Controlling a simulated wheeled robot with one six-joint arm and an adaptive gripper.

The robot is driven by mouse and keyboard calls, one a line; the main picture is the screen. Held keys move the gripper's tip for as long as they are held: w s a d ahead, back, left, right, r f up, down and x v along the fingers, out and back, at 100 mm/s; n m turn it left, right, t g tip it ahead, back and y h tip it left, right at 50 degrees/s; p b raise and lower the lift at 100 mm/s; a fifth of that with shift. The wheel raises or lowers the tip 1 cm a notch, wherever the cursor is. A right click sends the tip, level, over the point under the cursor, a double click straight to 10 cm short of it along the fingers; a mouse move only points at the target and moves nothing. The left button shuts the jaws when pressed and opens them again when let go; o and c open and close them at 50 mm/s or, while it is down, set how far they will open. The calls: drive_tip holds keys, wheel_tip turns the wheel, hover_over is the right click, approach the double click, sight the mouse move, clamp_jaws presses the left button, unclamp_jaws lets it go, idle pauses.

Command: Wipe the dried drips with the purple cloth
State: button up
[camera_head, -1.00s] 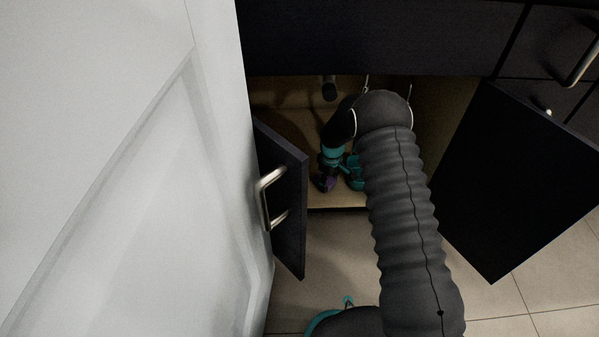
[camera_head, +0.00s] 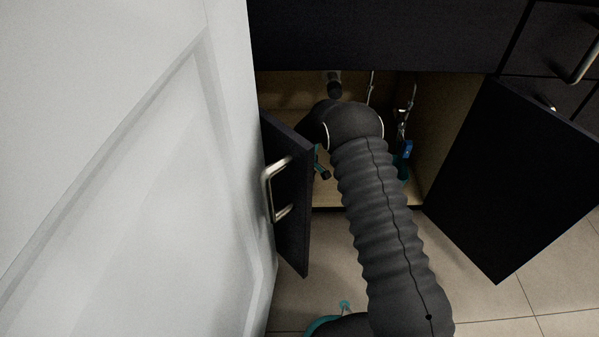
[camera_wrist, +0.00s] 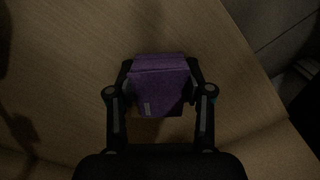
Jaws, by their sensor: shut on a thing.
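In the wrist view my gripper (camera_wrist: 160,92) is shut on the purple cloth (camera_wrist: 158,85), a folded block with a small pale tag. The cloth is over the wooden cabinet floor (camera_wrist: 70,50); I cannot tell whether it touches it. In the head view my arm reaches into the open cabinet and hides the cloth and most of the gripper. The dried drips cannot be made out in either view.
Two dark doors stand open, the left door (camera_head: 290,200) close to my arm and the right door (camera_head: 515,190) farther off. A blue and teal item (camera_head: 405,155) stands at the cabinet's right. A pipe (camera_head: 334,85) hangs at the back. A white panel (camera_head: 120,180) fills the left.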

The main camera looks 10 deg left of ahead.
drive_tip(key=shift+s+a, duration=0.1)
drive_tip(key=shift+a, duration=0.3)
drive_tip(key=shift+a+r, duration=0.2)
drive_tip(key=shift+r, duration=0.05)
drive_tip(key=shift+d+r+p, duration=0.1)
drive_tip(key=shift+r+p, duration=1.5)
drive_tip(key=shift+r, duration=2.3)
